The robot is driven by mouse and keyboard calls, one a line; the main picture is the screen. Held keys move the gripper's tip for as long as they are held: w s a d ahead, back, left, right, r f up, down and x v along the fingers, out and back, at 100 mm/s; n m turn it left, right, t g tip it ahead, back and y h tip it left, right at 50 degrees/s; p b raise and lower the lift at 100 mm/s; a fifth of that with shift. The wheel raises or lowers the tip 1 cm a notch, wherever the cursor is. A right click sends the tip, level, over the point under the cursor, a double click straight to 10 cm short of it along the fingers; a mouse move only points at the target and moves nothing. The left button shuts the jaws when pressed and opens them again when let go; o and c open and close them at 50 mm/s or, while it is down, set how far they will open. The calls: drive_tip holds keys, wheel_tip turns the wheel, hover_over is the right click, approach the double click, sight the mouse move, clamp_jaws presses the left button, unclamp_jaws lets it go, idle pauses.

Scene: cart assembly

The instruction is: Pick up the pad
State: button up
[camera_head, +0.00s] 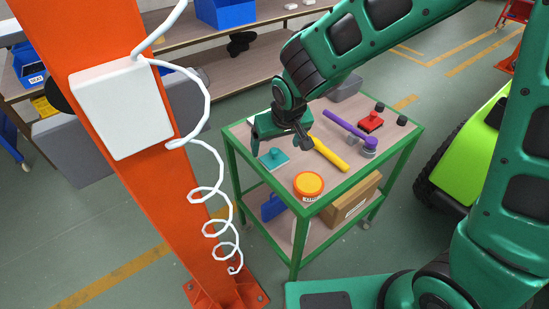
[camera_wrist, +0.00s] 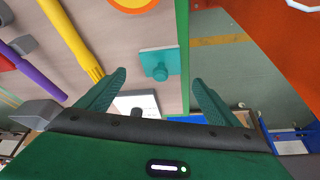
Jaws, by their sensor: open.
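My gripper (camera_head: 281,149) is open and empty above the cart, close over the teal pad. In the wrist view both fingers of my gripper (camera_wrist: 159,77) are spread wide apart. A red pad (camera_head: 370,121) lies toward the cart's far right.
An orange column (camera_head: 177,201) with a white box stands left of the cart.

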sight(273, 149)
drive_tip(key=shift+a+x, duration=0.1)
drive_tip(key=shift+x, duration=1.2)
drive_tip(key=shift+a+x, duration=0.15)
drive_tip(key=shift+x, duration=1.15)
drive_tip(key=shift+w, duration=0.1)
drive_tip(key=c, duration=1.1)
drive_tip(key=shift+r, duration=0.1)
